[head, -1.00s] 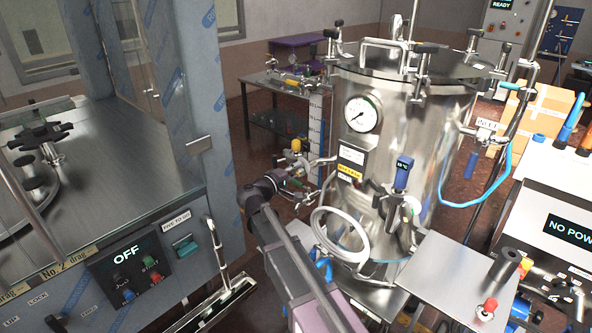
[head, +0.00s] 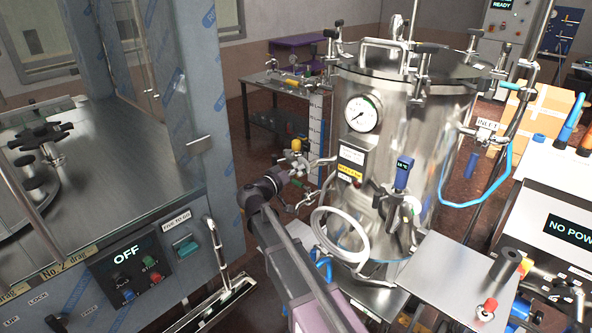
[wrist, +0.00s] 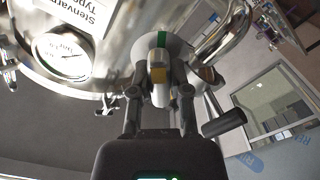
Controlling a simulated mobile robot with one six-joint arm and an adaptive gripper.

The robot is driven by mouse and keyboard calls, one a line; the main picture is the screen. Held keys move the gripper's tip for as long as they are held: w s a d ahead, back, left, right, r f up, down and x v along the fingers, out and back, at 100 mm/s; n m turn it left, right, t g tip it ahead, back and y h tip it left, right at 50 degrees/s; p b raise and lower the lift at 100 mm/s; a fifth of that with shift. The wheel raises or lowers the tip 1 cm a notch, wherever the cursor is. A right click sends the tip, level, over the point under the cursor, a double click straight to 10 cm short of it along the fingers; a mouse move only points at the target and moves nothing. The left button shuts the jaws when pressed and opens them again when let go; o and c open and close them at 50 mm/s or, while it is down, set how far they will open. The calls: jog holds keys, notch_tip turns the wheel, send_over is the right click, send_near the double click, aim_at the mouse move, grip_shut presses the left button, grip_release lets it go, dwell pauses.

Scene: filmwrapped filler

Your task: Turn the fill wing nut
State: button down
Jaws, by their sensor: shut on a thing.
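In the wrist view, my gripper (wrist: 162,88) has its two dark fingers closed around a small pale piece with a green band, which I take as the fill wing nut (wrist: 158,62). Its wings are hard to make out between the fingers. It sits at the side of the shiny steel vessel (wrist: 115,30). In the head view, my arm reaches up from the bottom, and my dark wrist lies left of the vessel (head: 440,130). The fingertips and the nut are too small and crowded there to tell apart.
A round pressure gauge (head: 362,113) is on the vessel front. A white handwheel (head: 340,234) stands close to my arm's right. A dark cylindrical handle (wrist: 222,123) lies right of my fingers.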

jog(key=shift+m, duration=0.6)
jog(key=c, duration=0.6)
grip_release()
jog(key=shift+n, duration=0.3)
